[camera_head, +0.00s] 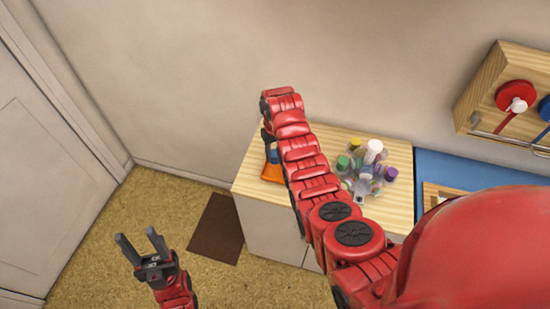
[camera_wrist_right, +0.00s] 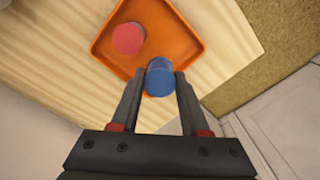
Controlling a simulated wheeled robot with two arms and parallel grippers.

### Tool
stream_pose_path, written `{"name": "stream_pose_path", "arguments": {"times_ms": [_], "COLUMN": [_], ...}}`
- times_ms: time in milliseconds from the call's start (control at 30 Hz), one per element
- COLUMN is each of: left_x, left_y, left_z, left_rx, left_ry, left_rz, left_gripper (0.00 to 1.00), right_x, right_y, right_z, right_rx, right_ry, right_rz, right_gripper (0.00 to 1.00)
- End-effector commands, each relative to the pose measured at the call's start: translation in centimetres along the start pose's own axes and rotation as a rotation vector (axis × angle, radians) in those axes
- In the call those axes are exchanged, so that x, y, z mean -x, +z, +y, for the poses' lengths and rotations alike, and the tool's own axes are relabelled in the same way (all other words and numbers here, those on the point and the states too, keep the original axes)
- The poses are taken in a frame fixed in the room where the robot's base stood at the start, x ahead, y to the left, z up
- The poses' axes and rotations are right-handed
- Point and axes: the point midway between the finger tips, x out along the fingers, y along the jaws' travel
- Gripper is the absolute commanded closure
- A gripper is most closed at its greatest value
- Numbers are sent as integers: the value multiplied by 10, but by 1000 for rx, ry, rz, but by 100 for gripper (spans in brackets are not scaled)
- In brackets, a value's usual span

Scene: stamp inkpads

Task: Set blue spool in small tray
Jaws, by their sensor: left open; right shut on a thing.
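The blue spool (camera_wrist_right: 159,81) is between the fingertips of my right gripper (camera_wrist_right: 159,84), which is shut on it. In the right wrist view it overlaps the near edge of the small orange tray (camera_wrist_right: 187,42); I cannot tell how high above the tray it is. A red round piece (camera_wrist_right: 129,38) lies in the tray. In the head view my right arm hides part of the tray (camera_head: 271,173), and a bit of the blue spool (camera_head: 273,156) shows above it. My left gripper (camera_head: 142,245) is open and empty, low over the floor.
A cluster of bottles with coloured caps (camera_head: 365,170) stands on the wooden cabinet top (camera_head: 400,155), right of my right arm. A wooden wall rack (camera_head: 490,75) with red and blue items is at the upper right. A brown mat (camera_head: 217,228) lies on the floor.

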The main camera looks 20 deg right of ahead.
Motion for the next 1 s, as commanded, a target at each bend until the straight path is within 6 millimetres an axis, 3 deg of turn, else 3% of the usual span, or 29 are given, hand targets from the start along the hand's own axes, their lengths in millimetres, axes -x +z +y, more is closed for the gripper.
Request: {"name": "stream_pose_path", "arguments": {"times_ms": [100,300,733,767,800,1000], "left_x": [-14,-18,-13,-14,-14,-15], "left_y": [-2,-3,-2,-2,-2,-2], "left_z": [-1,-1,-1,-1,-1,-1], "left_rx": [0,0,0,0,0,0], "left_ry": [0,0,0,0,0,0], "left_rz": [1,1,0,1,1,0], "left_gripper": [50,50,50,50,50,50], "right_x": [-12,-29,-36,-35,-34,-34], "right_y": [3,3,2,2,2,2], "right_z": [-1,-1,-1,-1,-1,-1], "right_rx": [1,0,0,0,0,0], "right_ry": [-1,-1,0,0,0,0], "right_rz": [-10,-8,-4,-4,-4,-4], "right_gripper": [100,100,100,52,44,43]}}
